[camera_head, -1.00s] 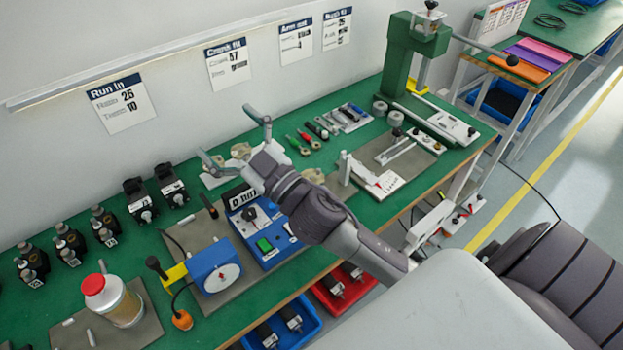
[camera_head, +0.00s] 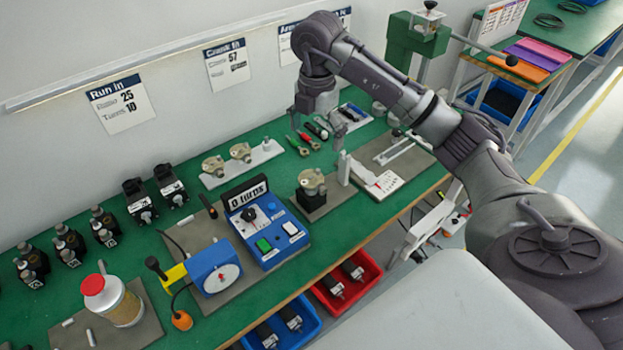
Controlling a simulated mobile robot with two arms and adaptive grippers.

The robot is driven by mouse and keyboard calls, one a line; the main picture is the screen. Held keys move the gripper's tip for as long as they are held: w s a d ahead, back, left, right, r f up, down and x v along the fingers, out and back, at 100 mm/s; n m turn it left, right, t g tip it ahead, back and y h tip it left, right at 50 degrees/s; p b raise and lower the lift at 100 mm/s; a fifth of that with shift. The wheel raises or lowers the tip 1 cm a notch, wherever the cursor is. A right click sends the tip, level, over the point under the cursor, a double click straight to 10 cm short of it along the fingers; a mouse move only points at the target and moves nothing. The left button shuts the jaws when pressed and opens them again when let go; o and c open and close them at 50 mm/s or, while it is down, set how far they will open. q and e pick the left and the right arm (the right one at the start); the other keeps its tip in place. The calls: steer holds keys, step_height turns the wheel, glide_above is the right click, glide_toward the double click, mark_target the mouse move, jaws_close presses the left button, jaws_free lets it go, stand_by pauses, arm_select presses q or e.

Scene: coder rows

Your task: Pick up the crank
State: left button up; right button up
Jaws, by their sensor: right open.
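My right gripper (camera_head: 317,130) is open and points down above the hand tools near the back of the green bench. Its fingers are spread, and I see nothing between them. Tools with red and green handles (camera_head: 303,140) lie just below it, and a tray of small tools (camera_head: 352,118) is to its right, partly hidden. I cannot tell for sure which piece is the crank. My left gripper is not in view.
A blue control box (camera_head: 265,230), a brass-coloured part on a stand (camera_head: 311,181) and a white rack with similar parts (camera_head: 245,163) stand in mid-bench. A red-capped jar (camera_head: 113,300) is at front left. A green press (camera_head: 420,42) is at back right.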

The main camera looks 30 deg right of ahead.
glide_above(314, 179)
steer(key=f, duration=0.5)
steer(key=f+p, duration=0.1)
steer(key=f, duration=0.2)
steer(key=shift+s, duration=0.35)
steer(key=f, duration=0.1)
steer(key=f+p, duration=0.1)
steer(key=f, duration=0.2)
steer(key=shift+w+f+p, duration=0.25)
steer(key=shift+f+p, duration=0.05)
steer(key=shift+f, duration=0.45)
steer(key=c, duration=0.9)
steer(key=shift+r, duration=0.1)
steer(key=shift+c, duration=0.7)
